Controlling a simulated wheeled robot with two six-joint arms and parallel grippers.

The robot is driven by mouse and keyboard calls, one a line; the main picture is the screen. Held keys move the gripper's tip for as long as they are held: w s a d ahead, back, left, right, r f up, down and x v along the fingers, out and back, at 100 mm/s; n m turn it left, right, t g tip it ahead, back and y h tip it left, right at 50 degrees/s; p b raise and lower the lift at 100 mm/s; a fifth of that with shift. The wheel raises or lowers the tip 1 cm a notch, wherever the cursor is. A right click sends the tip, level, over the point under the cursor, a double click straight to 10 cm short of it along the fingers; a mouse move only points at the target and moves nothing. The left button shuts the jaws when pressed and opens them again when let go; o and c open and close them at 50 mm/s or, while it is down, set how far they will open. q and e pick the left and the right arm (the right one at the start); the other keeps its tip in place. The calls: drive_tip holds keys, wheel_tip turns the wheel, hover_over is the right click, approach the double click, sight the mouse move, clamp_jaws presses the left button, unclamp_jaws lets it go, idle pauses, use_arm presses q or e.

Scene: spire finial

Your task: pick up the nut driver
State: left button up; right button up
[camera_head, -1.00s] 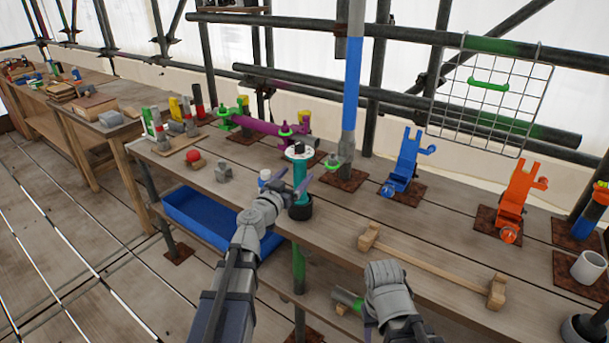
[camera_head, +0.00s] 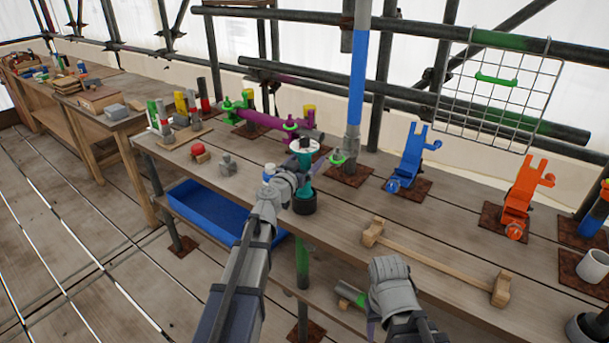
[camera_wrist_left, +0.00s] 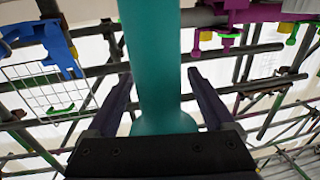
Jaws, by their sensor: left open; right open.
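An upright teal tool (camera_head: 305,170) with a pale disc and dark knob on top and a black base stands on the bench; it seems to be the nut driver, though I cannot be sure. My left gripper (camera_head: 303,181) is open, with its fingers around the tool's middle. In the left wrist view the teal shaft (camera_wrist_left: 155,60) runs between the two spread fingers (camera_wrist_left: 159,78), with gaps on both sides. My right gripper (camera_head: 372,325) is open and low at the bench's front edge, its fingers mostly hidden.
A wooden bar on two blocks (camera_head: 435,262) lies to the right. Blue (camera_head: 409,160) and orange (camera_head: 520,195) brackets stand behind. A blue bin (camera_head: 215,212) sits under the bench. A purple pipe (camera_head: 262,119) and a blue-banded post (camera_head: 356,80) are close behind the teal tool.

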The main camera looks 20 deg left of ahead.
use_arm(q)
drive_tip(key=shift+w+d, duration=0.1)
drive_tip(key=shift+w, duration=0.45)
drive_tip(key=shift+s, duration=0.1)
drive_tip(key=shift+c, duration=0.4)
clamp_jaws()
